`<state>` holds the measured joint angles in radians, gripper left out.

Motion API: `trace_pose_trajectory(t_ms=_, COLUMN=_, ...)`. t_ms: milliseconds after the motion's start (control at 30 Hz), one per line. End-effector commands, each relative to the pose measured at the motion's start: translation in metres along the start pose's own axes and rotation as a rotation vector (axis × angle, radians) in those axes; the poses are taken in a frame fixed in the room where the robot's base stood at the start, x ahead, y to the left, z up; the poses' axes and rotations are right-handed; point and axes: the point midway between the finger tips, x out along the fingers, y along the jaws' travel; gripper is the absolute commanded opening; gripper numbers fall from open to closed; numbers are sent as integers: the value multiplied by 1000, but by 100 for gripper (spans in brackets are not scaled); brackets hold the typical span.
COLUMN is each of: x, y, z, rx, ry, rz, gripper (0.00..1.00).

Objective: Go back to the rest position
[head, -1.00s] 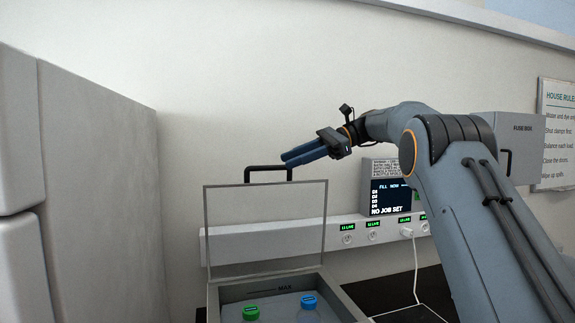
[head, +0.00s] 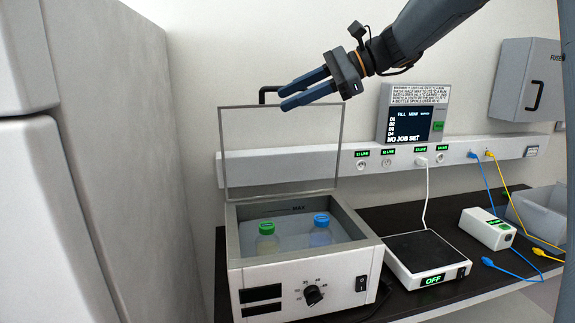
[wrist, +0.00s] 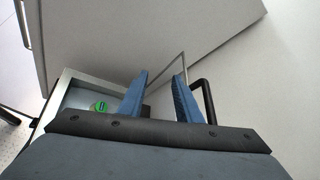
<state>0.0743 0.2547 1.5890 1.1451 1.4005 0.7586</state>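My gripper (head: 284,99) is in the air above the water bath (head: 305,266), its two blue fingers apart and nothing between them. In the head view its tips overlap the black handle (head: 266,94) of the bath's raised lid (head: 283,143). In the wrist view, between the fingertips (wrist: 163,78), there is a gap, and the handle (wrist: 206,98) shows just right of the right finger; I cannot tell if they touch. The lid stands open and upright. A green-capped bottle (head: 266,240) and a blue-capped bottle (head: 320,233) stand in the bath.
A tall grey cabinet (head: 100,120) stands close on the left. On the dark bench right of the bath are a black-topped device (head: 427,255) reading OFF, a white box (head: 487,229), cables and a grey bin (head: 540,212). A screen (head: 411,122) and fuse box (head: 527,80) hang on the wall.

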Motion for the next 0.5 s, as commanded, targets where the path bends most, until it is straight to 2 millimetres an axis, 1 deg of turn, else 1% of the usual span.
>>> trace_pose_trajectory(t_ms=33, x=4, y=22, z=4, rx=-14, ry=23, rz=-5, gripper=31)
trace_pose_trajectory(t_ms=100, x=10, y=51, z=4, rx=-38, ry=58, rz=-10, gripper=31)
trace_pose_trajectory(t_ms=300, x=23, y=126, z=1, rx=-97, ry=143, rz=-10, gripper=31)
trace_pose_trajectory(t_ms=367, x=26, y=147, z=0, rx=-112, ry=165, rz=-6, gripper=31)
trace_pose_trajectory(t_ms=467, x=32, y=182, z=-9, rx=-139, ry=208, rz=11, gripper=31)
trace_pose_trajectory(t_ms=500, x=34, y=197, z=-17, rx=-153, ry=232, rz=26, gripper=31)
